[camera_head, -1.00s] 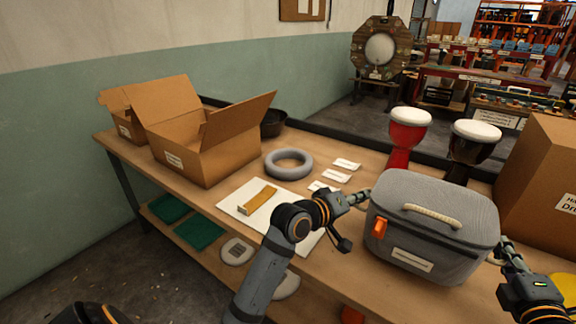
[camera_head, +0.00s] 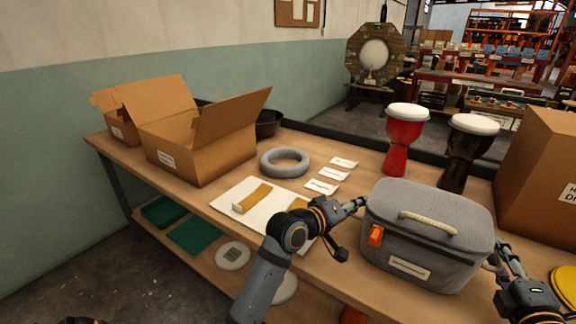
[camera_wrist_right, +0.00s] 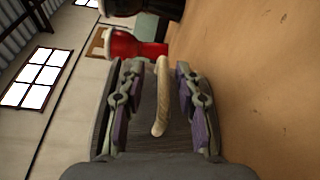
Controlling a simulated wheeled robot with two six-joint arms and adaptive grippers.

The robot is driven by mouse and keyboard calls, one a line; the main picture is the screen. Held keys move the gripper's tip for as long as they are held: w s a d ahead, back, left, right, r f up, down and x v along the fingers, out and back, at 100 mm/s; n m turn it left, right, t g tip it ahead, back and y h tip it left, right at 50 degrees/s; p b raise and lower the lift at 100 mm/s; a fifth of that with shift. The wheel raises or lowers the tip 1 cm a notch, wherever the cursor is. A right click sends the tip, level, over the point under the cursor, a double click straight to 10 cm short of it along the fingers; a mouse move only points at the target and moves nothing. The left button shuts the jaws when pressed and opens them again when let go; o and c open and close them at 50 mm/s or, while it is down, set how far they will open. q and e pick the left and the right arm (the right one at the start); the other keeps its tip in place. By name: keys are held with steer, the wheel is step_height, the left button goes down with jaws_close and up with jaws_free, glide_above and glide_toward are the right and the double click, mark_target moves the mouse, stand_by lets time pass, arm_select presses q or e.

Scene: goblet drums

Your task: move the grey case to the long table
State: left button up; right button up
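The grey case (camera_head: 425,262) has a rope handle on its lid, an orange latch and a white label. It is upright at the near edge of the wooden table, between my two grippers. My left gripper (camera_head: 356,205) is at its left side, fingers apart; I cannot tell whether they touch it. My right gripper (camera_head: 499,256) is at its right side, partly hidden by it. In the right wrist view, that gripper (camera_wrist_right: 157,105) has its purple-padded fingers apart, with the rope handle (camera_wrist_right: 161,95) showing between them. I cannot make out the long table for certain.
A red drum (camera_head: 398,150) and a dark drum (camera_head: 460,165) stand behind the case. A large carton (camera_head: 540,160) is at the right. Open cartons (camera_head: 205,155), a grey ring (camera_head: 285,162) and small cards (camera_head: 322,187) occupy the left. Further tables and shelves stand beyond.

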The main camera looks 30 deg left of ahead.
arm_select(q)
steer(key=v, duration=0.6)
steer(key=shift+a, duration=0.1)
arm_select(e)
steer(key=v, duration=0.6)
steer(key=shift+s+d, duration=0.2)
steer(key=shift+s, duration=0.2)
arm_select(q)
steer(key=shift+s+a+r, duration=0.15)
steer(key=shift+s, duration=0.55)
arm_select(e)
steer(key=shift+s, duration=0.3)
